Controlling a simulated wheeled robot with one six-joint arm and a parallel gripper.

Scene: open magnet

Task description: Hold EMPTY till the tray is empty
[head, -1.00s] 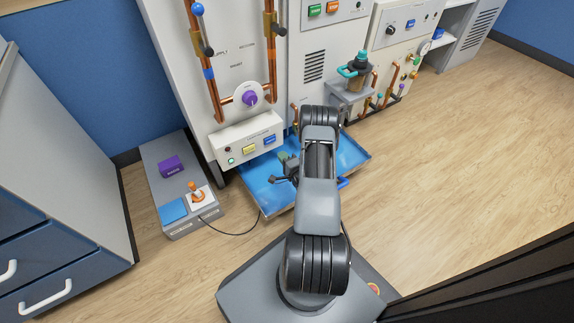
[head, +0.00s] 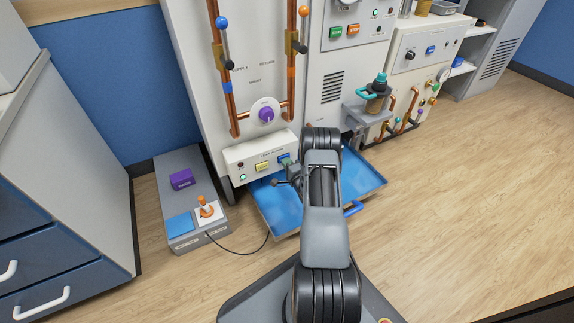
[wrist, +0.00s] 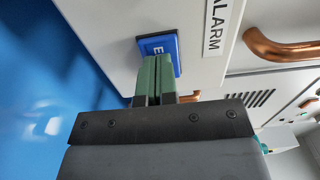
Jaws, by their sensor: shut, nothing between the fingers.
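The blue EMPTY button (wrist: 158,43) is on the white alarm panel (head: 240,160); only its "E" shows in the wrist view, and the fingers hide part of it. It also shows in the head view (head: 283,156), partly covered. My gripper (wrist: 153,62) is shut and empty, its green fingertips at the button face. I cannot tell whether they press it or stop just short. The tray (head: 360,192) lies low under the cabinet, partly behind my arm. Its inside is glossy blue with lighter streaks, which looks like liquid; its depth cannot be told.
A yellow button (head: 263,166) sits left of the blue one. Copper pipes (head: 232,90) rise above. Floor at right is clear.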

